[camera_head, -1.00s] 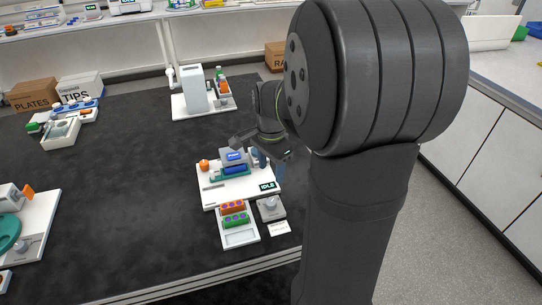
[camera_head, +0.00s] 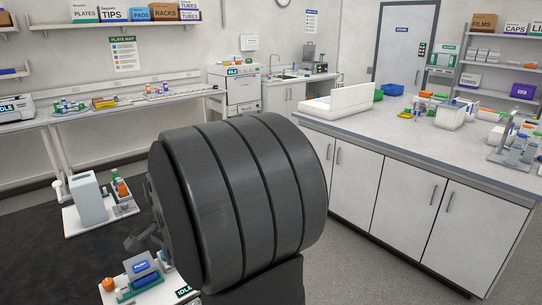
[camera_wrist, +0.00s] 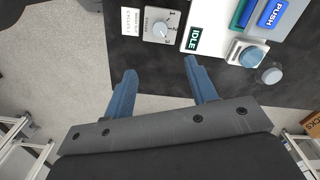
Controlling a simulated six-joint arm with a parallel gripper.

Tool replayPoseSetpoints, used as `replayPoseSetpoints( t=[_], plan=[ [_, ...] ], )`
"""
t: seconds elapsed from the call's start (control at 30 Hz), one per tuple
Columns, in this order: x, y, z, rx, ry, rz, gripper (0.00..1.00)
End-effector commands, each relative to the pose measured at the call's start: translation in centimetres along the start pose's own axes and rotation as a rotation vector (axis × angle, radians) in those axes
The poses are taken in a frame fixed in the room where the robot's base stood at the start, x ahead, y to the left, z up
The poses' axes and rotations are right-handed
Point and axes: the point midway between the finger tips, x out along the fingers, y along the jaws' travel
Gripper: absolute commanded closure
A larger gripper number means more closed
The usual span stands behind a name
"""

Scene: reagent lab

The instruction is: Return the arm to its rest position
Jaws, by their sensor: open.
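My gripper (camera_wrist: 160,72) shows in the wrist view with its two blue fingers apart and nothing between them. In the head view my large dark arm joint fills the lower middle and hides most of the gripper. The white device with the IDLE label (camera_wrist: 195,38) and the blue PUSH block (camera_wrist: 280,14) lies beyond the fingers in the wrist view.
A small dial box (camera_wrist: 160,26) and a note card (camera_wrist: 131,20) lie near the dark bench's edge. A white device with a tall block (camera_head: 89,200) stands behind the PUSH device. A long white counter (camera_head: 430,145) runs along the right, with grey floor between.

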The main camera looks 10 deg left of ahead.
Motion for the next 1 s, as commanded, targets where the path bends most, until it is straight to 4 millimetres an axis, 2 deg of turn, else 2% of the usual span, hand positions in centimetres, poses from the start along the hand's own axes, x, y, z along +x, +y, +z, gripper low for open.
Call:
replayPoseSetpoints(
  t=[0.17, 0.7, 0.83, 1.0],
  plan=[
    [2.8, 0.1, 0.0, 0.000, -0.003, 0.005, 0.48],
    [13.4, 0.1, 0.1, -0.001, -0.002, 0.004, 0.48],
    [15.2, 0.1, 0.0, -0.001, -0.002, 0.003, 0.48],
    [16.5, 0.0, 0.0, -0.001, 0.000, 0.001, 0.48]
  ],
)
